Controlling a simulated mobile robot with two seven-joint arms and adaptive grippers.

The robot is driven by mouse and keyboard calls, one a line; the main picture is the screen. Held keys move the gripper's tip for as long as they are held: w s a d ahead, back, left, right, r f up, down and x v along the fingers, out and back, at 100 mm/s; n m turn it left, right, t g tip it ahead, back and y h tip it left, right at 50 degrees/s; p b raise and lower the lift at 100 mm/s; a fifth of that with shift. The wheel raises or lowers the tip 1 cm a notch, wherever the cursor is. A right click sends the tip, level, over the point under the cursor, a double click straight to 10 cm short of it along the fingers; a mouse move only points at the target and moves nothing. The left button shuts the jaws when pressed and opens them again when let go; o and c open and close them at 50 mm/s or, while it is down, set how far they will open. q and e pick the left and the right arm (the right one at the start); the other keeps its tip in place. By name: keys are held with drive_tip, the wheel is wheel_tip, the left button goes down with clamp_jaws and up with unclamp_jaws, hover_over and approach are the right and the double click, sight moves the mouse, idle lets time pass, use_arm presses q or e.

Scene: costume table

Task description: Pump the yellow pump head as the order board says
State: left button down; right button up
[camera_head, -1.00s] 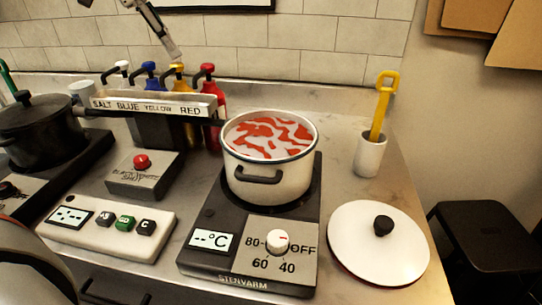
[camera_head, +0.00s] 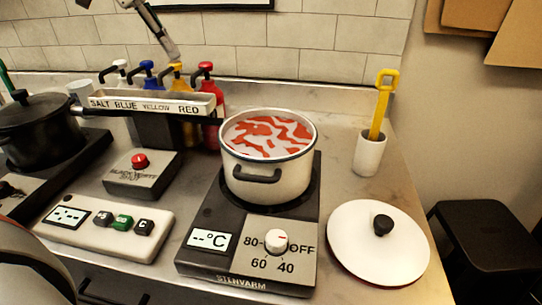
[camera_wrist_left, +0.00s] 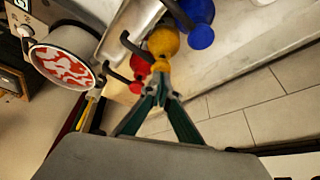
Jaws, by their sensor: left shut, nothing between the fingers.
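The yellow pump head (camera_head: 177,68) tops a yellow bottle standing behind the rail labelled SALT, BLUE, YELLOW, RED. The yellow bottle also shows in the left wrist view (camera_wrist_left: 163,41). My left gripper (camera_head: 173,53) comes down from the top and is shut, its tips at or just above the yellow pump head. In the left wrist view my left gripper (camera_wrist_left: 162,72) has its fingertips together beside the yellow bottle's top; I cannot tell if they touch. A black-framed board (camera_head: 222,5) on the wall shows only its lower edge, so no order is readable. My right gripper is out of view.
Blue (camera_head: 149,75) and red (camera_head: 207,100) pump bottles stand close on either side. The labelled rail (camera_head: 150,104) is in front. A white pot (camera_head: 268,180) with red-and-white contents sits on a hotplate. A button box (camera_head: 143,175) stands before the rail.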

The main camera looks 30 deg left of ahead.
sight(173, 62)
use_arm(q)
drive_tip(key=shift+f+b, duration=0.45)
drive_tip(key=shift+f, duration=1)
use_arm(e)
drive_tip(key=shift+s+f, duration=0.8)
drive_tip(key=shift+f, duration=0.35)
use_arm(q)
drive_tip(key=shift+r, duration=1.55)
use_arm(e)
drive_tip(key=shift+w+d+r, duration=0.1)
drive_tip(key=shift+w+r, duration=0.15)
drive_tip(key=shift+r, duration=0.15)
use_arm(q)
drive_tip(key=shift+r, duration=0.15)
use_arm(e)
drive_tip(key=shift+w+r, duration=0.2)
